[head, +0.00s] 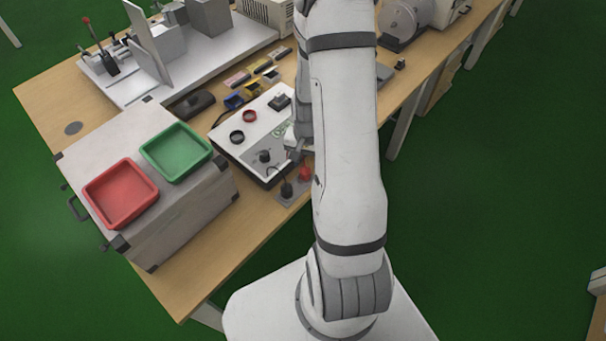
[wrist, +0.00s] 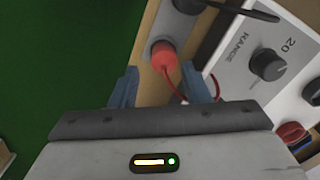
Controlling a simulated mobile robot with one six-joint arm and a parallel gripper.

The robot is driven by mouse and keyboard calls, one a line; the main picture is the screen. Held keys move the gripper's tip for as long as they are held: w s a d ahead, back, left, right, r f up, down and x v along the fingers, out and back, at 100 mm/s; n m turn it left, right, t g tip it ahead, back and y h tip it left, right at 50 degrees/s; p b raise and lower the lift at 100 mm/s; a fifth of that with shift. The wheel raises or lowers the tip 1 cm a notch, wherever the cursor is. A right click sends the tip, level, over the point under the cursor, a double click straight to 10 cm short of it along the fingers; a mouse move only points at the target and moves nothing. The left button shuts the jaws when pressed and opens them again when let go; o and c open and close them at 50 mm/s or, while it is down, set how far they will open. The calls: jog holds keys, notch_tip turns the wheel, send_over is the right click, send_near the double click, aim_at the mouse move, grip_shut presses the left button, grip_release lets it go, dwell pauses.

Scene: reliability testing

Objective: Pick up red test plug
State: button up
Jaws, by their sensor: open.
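The red test plug (wrist: 165,56) stands in a grey holder in the wrist view, with a red cable (wrist: 175,88) running from it toward the white instrument. In the head view the red plug (head: 305,173) shows beside my arm, at the table's front edge. My gripper (wrist: 160,82) is open, and its two blue-grey fingers lie to the left and right below the plug. Nothing shows between the fingertips except the cable near the right one. In the head view my arm hides most of my gripper.
A black plug (head: 287,188) stands in the same grey holder (head: 292,199), beside the red one. The white instrument with knobs (head: 232,150) is close by. A case with a red tray (head: 121,221) and a green tray (head: 204,172) stands at left.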

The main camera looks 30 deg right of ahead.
aim_at(306, 168)
jog(key=shift+w+f+p, duration=0.15)
jog(key=shift+f+p, duration=0.2)
jog(key=shift+f, duration=1.15)
jog(key=shift+w+f+p, duration=0.15)
jog(key=shift+f+p, duration=0.15)
jog(key=shift+f, duration=1.15)
jog(key=shift+c, duration=0.3)
jog(key=c, duration=0.7)
jog(key=shift+r, duration=0.1)
